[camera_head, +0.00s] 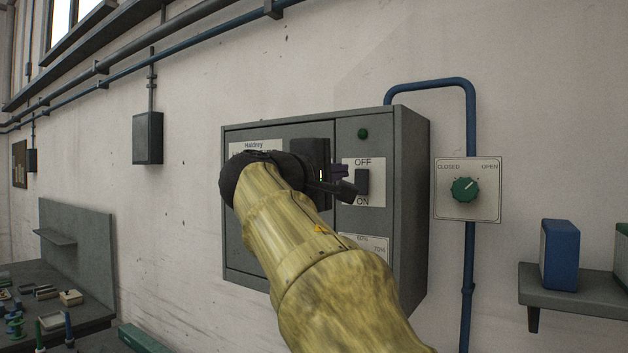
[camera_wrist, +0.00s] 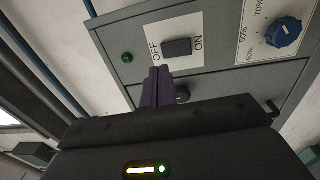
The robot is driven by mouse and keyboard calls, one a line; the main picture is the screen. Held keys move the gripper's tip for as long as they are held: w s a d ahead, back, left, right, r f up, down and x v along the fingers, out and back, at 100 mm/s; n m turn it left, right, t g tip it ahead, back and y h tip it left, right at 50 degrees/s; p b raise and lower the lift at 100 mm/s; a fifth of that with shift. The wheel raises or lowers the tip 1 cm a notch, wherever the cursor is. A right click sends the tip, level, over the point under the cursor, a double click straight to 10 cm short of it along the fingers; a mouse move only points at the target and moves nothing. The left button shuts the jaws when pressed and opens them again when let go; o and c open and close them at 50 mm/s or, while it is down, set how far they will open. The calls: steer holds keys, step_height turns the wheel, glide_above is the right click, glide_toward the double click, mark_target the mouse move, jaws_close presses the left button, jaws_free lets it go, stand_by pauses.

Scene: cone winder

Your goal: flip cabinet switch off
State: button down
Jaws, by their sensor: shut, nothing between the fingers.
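The cabinet switch (camera_head: 362,183) is a dark block on a white plate on the grey cabinet, with OFF above it and ON below. In the wrist view the switch (camera_wrist: 177,47) is seen turned, with OFF to its left and ON to its right. Which way it is set I cannot tell. My gripper (camera_head: 341,171) is shut and empty, just left of the switch in the head view. In the wrist view its purple fingers (camera_wrist: 158,82) end near the plate's edge by the OFF label, apart from the switch in the picture. Contact cannot be judged.
The grey cabinet (camera_head: 410,170) has a green lamp (camera_head: 363,134) above the switch. A green CLOSED/OPEN knob (camera_head: 464,190) is on a plate to the right. A blue knob (camera_wrist: 284,32) shows beside the switch in the wrist view. A shelf (camera_head: 575,291) holds a blue box (camera_head: 560,255).

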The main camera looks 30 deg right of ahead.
steer(key=b+v, duration=0.1)
steer(key=v, duration=0.5)
steer(key=shift+w+a+r+b, duration=0.25)
steer(key=shift+r+b, duration=0.05)
steer(key=shift+r, duration=0.2)
steer(key=w+a+f+n+y, duration=0.1)
steer(key=w+a+f+y, duration=0.15)
steer(key=f, duration=0.85)
steer(key=w+a+f+n+y, duration=0.1)
steer(key=w+f+y, duration=0.3)
steer(key=f, duration=0.6)
steer(key=w+a+f+n+y, duration=0.1)
steer(key=w+a+f+y, duration=0.2)
steer(key=f, duration=0.8)
steer(key=s+a+f+m+g+y, duration=0.1)
steer(key=s+a+f+m+y, duration=0.1)
steer(key=s+f, duration=0.4)
steer(key=s+a+f+m+g+y, duration=0.2)
steer(key=s+f, duration=0.4)
steer(key=f, duration=0.7)
steer(key=s+a+f+m+g+y, duration=0.1)
steer(key=s+a+f+m+y, duration=0.2)
steer(key=f, duration=0.7)
steer(key=s+a+y, duration=0.1)
steer(key=s+a, duration=0.1)
steer(key=s, duration=0.1)
steer(key=shift+f+m+g, duration=0.35)
steer(key=shift+m+g, duration=0.05)
